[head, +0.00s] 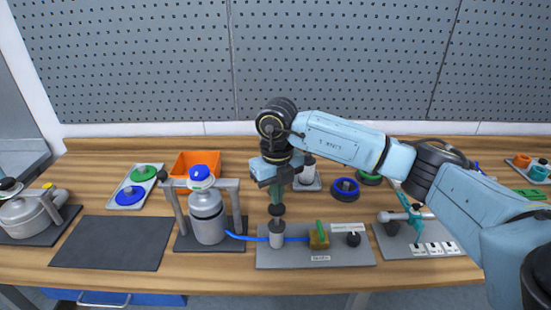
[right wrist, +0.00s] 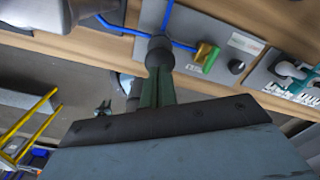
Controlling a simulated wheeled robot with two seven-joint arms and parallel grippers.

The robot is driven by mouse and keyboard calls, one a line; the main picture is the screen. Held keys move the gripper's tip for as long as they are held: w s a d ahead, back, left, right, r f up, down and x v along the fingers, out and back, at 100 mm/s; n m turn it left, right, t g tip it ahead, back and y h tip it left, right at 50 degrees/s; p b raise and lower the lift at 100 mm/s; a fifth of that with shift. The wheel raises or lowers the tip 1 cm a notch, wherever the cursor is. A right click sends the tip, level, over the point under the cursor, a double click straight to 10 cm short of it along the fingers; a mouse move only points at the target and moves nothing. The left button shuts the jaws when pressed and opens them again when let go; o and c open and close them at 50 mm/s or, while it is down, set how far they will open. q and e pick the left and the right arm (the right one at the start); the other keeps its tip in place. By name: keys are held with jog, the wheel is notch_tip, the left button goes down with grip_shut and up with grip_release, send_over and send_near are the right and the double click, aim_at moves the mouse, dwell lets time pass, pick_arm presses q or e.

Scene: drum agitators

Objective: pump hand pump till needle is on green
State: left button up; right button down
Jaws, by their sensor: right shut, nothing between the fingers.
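The hand pump (head: 276,236) stands upright on a grey base plate, with a dark round knob on its rod. The knob also shows in the right wrist view (right wrist: 160,46). My right gripper (head: 276,197) is shut and empty, its green fingers pointing down directly above the knob. The fingertips touch or nearly touch the knob; I cannot tell which. A blue hose runs from the pump to a silver vessel (head: 208,222) with a blue-and-white top (head: 200,173). I cannot make out a needle or green zone. My left gripper is not in view.
A green-and-yellow valve (head: 319,237) and a black knob (head: 353,239) sit right of the pump on its plate. A dark mat (head: 108,243) lies bare at left. An orange bin (head: 196,160) stands behind the vessel. A teal clamp fixture (head: 413,222) is at right.

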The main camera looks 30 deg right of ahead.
aim_at(277, 208)
jog(key=shift+f, duration=0.15)
jog(key=shift+s+f+b, duration=0.1)
jog(key=shift+f+b, duration=2.05)
jog(key=shift+f, duration=0.7)
jog(key=shift+r+p, duration=2.1)
jog(key=shift+r, duration=0.9)
notch_tip(277, 208, up, 6)
jog(key=p, duration=0.4)
